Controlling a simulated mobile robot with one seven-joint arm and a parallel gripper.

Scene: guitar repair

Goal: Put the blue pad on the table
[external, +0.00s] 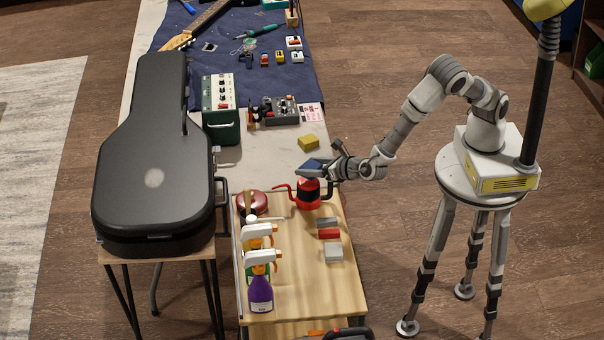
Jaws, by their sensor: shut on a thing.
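My gripper (324,168) is shut on the blue pad (311,164). The pad is a small dark blue block at the gripper's tip. It appears just above the red kettle, near the front edge of the white table (267,152). I cannot tell its exact height. Part of the pad is hidden by the gripper. The table is long, with a dark blue cloth (270,78) over its far part.
A yellow block (308,142) lies near the pad. A red kettle (308,193), a red round tin (252,202), spray bottles (259,282) and small blocks (333,252) stand on the wooden cart (312,290). A green amplifier (221,107) and black guitar case (155,160) are left.

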